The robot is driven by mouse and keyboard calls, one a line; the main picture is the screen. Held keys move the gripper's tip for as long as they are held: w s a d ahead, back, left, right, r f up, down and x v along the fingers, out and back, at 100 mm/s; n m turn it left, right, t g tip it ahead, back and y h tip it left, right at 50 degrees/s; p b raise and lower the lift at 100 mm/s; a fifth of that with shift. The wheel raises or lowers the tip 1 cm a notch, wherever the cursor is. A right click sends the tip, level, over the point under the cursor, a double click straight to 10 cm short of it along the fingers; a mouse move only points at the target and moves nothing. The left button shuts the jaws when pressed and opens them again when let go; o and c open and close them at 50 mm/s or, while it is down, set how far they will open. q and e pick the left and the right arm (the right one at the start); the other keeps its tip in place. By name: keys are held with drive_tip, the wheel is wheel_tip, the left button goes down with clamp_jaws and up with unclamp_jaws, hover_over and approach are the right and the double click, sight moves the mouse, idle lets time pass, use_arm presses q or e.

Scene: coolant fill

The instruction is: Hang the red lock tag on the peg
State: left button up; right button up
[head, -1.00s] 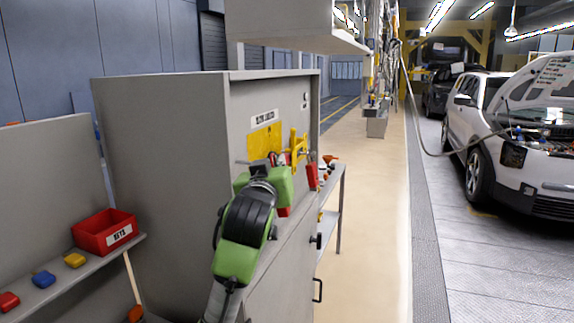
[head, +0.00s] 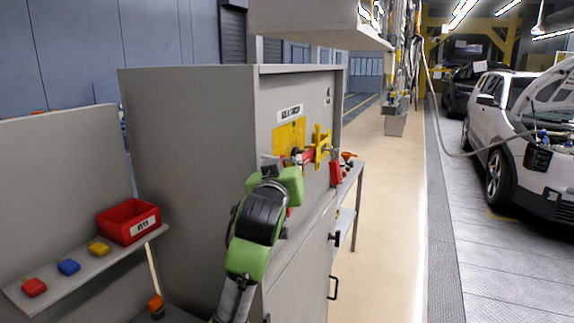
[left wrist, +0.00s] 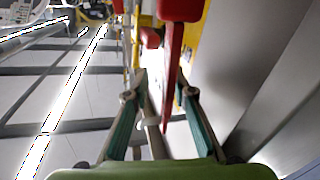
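My left gripper (left wrist: 162,88) shows in the left wrist view with a narrow red piece, apparently the red lock tag (left wrist: 171,70), between its fingers. It looks shut on the tag, though finger contact is not clear. The gripper is at the front of the grey cabinet (head: 190,150), near the yellow panel (head: 290,134) and a yellow bracket (head: 322,148). I cannot make out the peg for certain. My right gripper is not in view.
A red block (head: 335,172) is beside the bracket. A red bin (head: 128,220) and small red, blue and yellow blocks sit on a shelf (head: 60,290) at left. A side table (head: 352,185) stands beyond the cabinet. The aisle (head: 385,220) is clear.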

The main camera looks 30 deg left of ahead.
use_arm(q)
drive_tip(key=v, duration=0.8)
drive_tip(key=shift+d, duration=0.15)
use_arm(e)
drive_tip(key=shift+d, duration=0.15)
